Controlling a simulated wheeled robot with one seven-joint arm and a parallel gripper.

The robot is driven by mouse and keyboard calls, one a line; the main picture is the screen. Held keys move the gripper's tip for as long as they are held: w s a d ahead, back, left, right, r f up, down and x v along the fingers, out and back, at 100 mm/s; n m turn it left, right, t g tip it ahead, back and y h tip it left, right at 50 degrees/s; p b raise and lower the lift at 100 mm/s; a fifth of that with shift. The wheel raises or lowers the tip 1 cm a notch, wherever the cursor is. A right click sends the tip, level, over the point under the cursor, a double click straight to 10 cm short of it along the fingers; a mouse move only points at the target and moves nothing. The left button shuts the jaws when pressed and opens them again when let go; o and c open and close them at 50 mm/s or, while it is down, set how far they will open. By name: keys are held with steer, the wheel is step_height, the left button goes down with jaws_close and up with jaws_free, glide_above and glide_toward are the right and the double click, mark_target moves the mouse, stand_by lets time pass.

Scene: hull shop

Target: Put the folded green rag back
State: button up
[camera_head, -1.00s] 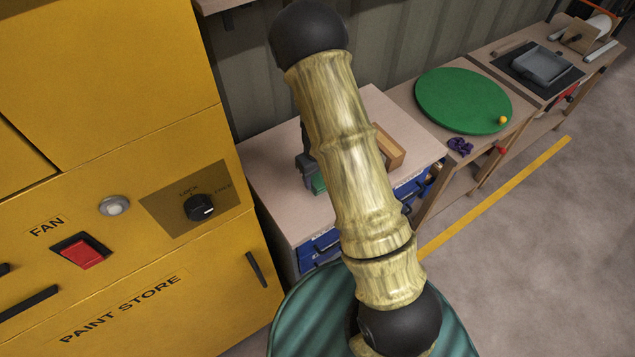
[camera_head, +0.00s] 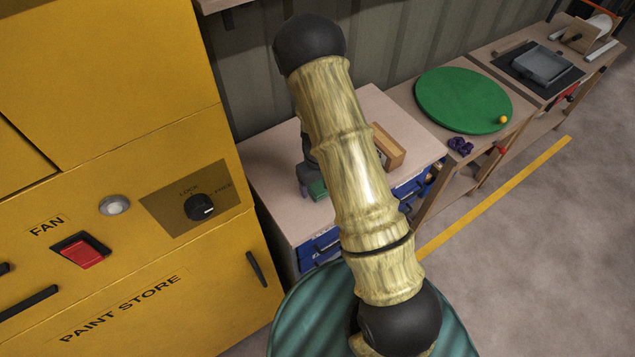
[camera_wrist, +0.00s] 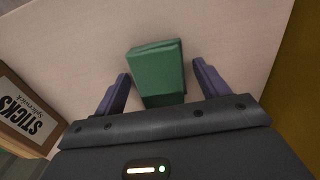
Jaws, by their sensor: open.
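The folded green rag (camera_wrist: 156,68) lies on the pale bench top in the wrist view, between the two fingers of my gripper (camera_wrist: 161,70). Gaps show between the rag and both fingers, so the gripper is open and not holding it. In the head view a small part of the green rag (camera_head: 318,190) shows beside my gripper (camera_head: 308,182), low over the near bench. My arm hides much of the gripper and bench there. Whether the rag's near end touches the palm, I cannot tell.
A wooden box labelled STICKS (camera_wrist: 28,118) stands left in the wrist view, and on the bench in the head view (camera_head: 390,148). The yellow paint store cabinet (camera_head: 130,230) stands close on the left. A green disc (camera_head: 460,98) lies on the farther bench.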

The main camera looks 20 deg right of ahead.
mark_target(318, 185)
steer(key=shift+w+r, duration=0.15)
steer(key=shift+r, duration=0.45)
step_height(318, 185, up, 11)
stand_by(0.5)
steer(key=s+r+m+t, duration=0.2)
steer(key=s+r+m, duration=0.1)
steer(key=s+r, duration=0.8)
steer(key=s, duration=0.3)
steer(key=shift+s+m+t, duration=0.25)
steer(key=shift+m+t, duration=0.05)
